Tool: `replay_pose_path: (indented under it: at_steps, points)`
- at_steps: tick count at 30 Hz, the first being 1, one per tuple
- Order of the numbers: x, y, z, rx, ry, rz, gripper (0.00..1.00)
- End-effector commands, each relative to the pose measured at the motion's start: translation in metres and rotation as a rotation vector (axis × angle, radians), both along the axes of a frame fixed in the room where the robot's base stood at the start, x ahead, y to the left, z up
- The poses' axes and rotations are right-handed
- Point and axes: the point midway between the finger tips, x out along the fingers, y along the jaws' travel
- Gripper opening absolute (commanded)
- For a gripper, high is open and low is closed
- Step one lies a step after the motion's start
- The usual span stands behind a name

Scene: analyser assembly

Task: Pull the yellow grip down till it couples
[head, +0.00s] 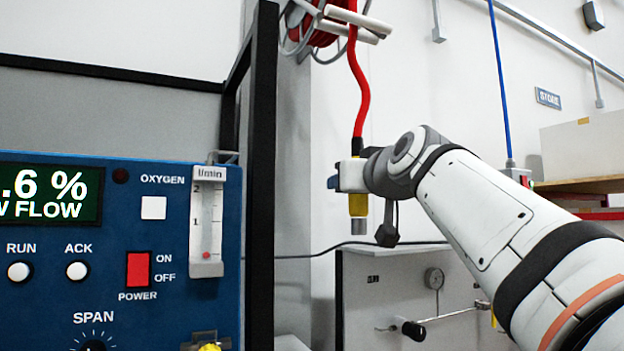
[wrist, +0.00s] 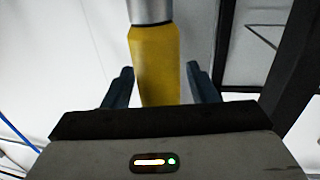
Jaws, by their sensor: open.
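The yellow grip (head: 358,204) hangs upright at the end of a red hose (head: 361,88), with a metal end below it. In the head view my gripper (head: 342,177) is at the grip's upper part and hides some of it. In the wrist view the yellow grip (wrist: 155,65) stands between the two dark fingers of my gripper (wrist: 159,75). The fingers are open, with a visible gap on each side of the grip. A metal part shows beyond the grip in the wrist view.
The blue analyser panel (head: 120,230) is at the left, with a flow meter (head: 207,222) and a yellow part (head: 210,346) at its bottom edge. A black frame post (head: 262,180) stands between panel and grip. A grey cabinet (head: 390,290) is below right.

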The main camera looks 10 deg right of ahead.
Motion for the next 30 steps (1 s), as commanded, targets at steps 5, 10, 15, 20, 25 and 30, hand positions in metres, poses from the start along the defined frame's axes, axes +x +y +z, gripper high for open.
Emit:
replay_pose_path:
  at_steps: [5, 10, 15, 20, 25, 30]
  points:
    - [0.0001, 0.0002, -0.0005, 0.0, 0.0, 0.0, 0.52]
    - [-0.0001, 0.0004, -0.0005, 0.0, 0.0, 0.001, 0.38]
    - [-0.0002, 0.0006, -0.0004, 0.0, 0.0, 0.001, 0.25]
    - [-0.0002, 0.0007, -0.0004, 0.0, 0.0, 0.001, 0.11]
    - [-0.0002, 0.0009, -0.0004, 0.0, 0.0, 0.002, 0.0]
    - [-0.0003, 0.001, -0.0004, 0.0, 0.0, 0.002, 0.0]
